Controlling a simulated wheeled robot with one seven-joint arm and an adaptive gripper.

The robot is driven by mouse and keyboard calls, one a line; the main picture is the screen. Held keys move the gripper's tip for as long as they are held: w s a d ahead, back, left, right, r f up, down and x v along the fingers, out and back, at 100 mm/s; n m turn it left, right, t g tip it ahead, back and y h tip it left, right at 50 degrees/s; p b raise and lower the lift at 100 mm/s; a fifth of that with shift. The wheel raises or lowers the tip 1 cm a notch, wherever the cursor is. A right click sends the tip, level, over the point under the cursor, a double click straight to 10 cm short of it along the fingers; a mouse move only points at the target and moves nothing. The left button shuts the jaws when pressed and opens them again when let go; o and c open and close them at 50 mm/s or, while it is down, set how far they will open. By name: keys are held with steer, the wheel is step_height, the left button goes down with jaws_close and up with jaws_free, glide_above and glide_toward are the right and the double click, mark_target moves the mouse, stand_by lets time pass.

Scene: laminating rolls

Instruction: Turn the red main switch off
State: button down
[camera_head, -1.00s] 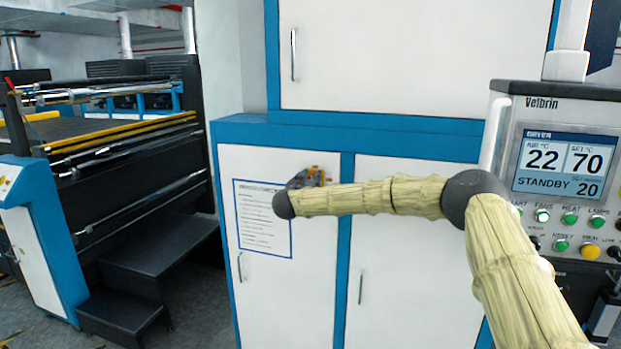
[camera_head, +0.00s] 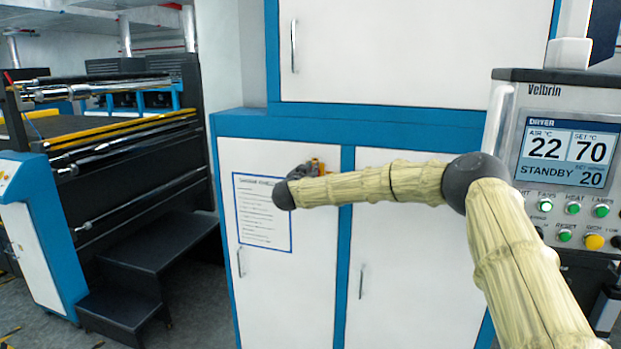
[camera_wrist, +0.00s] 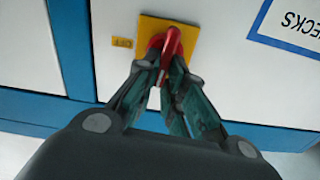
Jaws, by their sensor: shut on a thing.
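The red main switch (camera_wrist: 171,42) sits on a yellow square plate (camera_wrist: 187,27) on the white cabinet door, with a small yellow label (camera_wrist: 122,42) marked OFF beside it. In the wrist view my gripper (camera_wrist: 166,66) is shut on the red handle, a finger on each side. The handle looks slanted, and its lower part is partly hidden between the fingers. In the head view my gripper (camera_head: 308,168) is at the upper part of the lower-left cabinet door, mostly hidden behind my wrist, and only a bit of the switch area shows.
A notice sheet (camera_head: 262,213) is on the same door, beside the switch. The control panel (camera_head: 565,150) stands at the right, its screen reading STANDBY. Black steps (camera_head: 150,255) and the roller machine (camera_head: 120,160) are at the left.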

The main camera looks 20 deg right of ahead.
steer(key=m+b, duration=0.5)
steer(key=b, duration=0.3)
steer(key=d+f+m+b, duration=0.1)
steer(key=m+b, duration=0.5)
steer(key=b, duration=0.2)
steer(key=s+f+m+b, duration=0.1)
steer(key=m+b, duration=0.4)
steer(key=b, duration=0.3)
steer(key=shift+d+f+m, duration=0.1)
steer(key=shift+d+m, duration=0.15)
steer(key=shift+m, duration=0.05)
steer(key=c, duration=1.5)
jaws_free()
steer(key=v, duration=1.2)
